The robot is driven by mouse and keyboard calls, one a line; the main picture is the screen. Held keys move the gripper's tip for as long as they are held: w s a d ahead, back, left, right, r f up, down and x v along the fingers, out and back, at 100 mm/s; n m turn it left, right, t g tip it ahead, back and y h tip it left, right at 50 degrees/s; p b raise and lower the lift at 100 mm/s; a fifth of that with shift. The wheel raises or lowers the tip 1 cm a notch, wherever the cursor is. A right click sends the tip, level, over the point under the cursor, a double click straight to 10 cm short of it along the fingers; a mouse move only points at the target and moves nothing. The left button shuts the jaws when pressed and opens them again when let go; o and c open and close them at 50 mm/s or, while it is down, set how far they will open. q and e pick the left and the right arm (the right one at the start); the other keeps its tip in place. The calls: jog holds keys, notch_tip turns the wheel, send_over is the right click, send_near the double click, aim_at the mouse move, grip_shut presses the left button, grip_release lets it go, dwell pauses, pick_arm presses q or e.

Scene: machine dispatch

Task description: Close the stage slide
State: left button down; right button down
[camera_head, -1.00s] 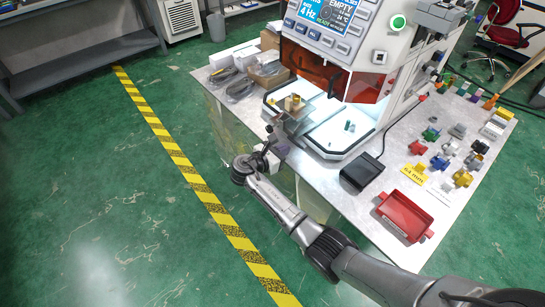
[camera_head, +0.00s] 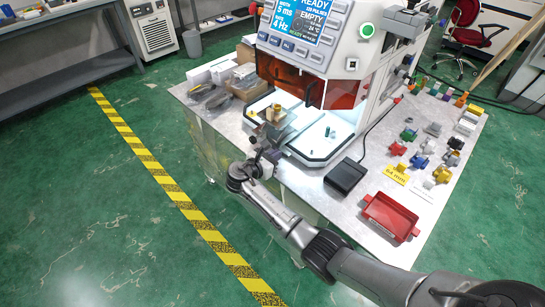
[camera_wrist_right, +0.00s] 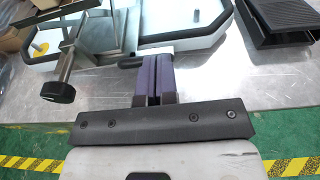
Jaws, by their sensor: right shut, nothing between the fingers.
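The stage slide (camera_head: 316,158) is a white plate with a black rim, standing out from under the machine's orange shield. A fixture with a brass-coloured part (camera_head: 274,114) sits at its left, and a small dark green piece stands on its right part. My right gripper (camera_head: 266,151) is at the slide's front left. In the right wrist view, its purple-padded fingers (camera_wrist_right: 153,78) are shut and empty, with their tips close to a black bar on the slide's front rim (camera_wrist_right: 205,38). I cannot tell whether they touch it. My left gripper is not in view.
A black pedal-like box (camera_head: 346,175) and a red tray (camera_head: 390,217) lie on the table to the right. Several coloured parts stand behind them. Bagged items and boxes (camera_head: 210,95) lie to the left. A metal clamp with a black knob (camera_wrist_right: 58,92) is left of the fingers.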

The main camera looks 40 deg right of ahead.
jog(key=d+p, duration=0.1)
jog(key=d, duration=0.2)
jog(key=d+p, duration=0.1)
jog(key=d, duration=0.2)
jog(key=shift+w+r, duration=0.1)
jog(key=shift+r, duration=0.1)
jog(key=x, duration=0.3)
jog(key=r+x, duration=0.1)
jog(key=x, duration=0.4)
jog(key=shift+d+r, duration=0.1)
jog(key=shift+d, duration=0.5)
